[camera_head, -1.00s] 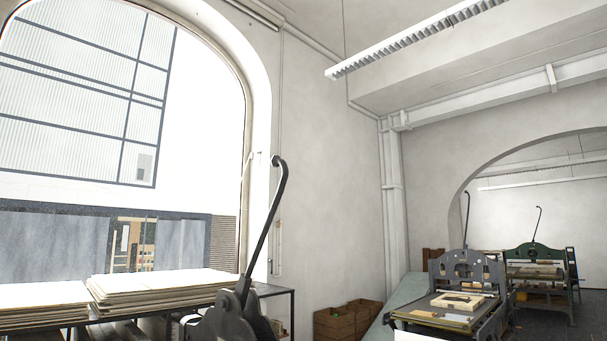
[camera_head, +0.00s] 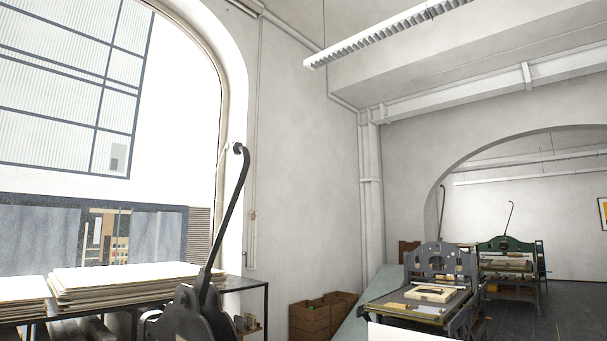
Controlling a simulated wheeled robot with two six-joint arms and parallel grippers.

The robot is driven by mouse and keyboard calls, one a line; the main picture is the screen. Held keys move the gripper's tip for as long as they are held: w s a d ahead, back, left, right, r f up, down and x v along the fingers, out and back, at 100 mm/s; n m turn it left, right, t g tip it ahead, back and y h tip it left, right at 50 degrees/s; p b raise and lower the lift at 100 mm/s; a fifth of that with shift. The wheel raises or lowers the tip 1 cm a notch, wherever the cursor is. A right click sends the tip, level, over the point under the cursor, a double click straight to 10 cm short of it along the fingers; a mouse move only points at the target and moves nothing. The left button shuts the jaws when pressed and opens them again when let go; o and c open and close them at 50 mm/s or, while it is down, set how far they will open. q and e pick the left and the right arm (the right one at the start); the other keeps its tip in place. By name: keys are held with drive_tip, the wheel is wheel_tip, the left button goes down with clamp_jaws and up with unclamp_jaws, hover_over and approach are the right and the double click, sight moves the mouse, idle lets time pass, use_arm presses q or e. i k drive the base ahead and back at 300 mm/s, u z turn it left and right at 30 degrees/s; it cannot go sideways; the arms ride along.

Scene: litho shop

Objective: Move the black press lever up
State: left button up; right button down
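The black press lever (camera_head: 227,213) stands in the left half of the head view. It rises from a dark press side plate (camera_head: 183,319) at the bottom edge and leans slightly right. Its top ends in a small hook near the window arch. The lower part of the press is cut off by the frame. Neither of my grippers is in view, and nothing is seen touching the lever.
A dark table (camera_head: 258,283) with stacks of boards (camera_head: 122,284) stands under the window. Wooden crates (camera_head: 318,318) sit by the wall. Another press (camera_head: 428,290) and a green press (camera_head: 505,262) stand at the right. Dark floor (camera_head: 560,308) shows open at far right.

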sight(202, 283)
drive_tip(key=z, duration=0.25)
drive_tip(key=i, duration=0.75)
drive_tip(key=u, duration=0.55)
drive_tip(key=i, duration=0.6)
drive_tip(key=u, duration=0.6)
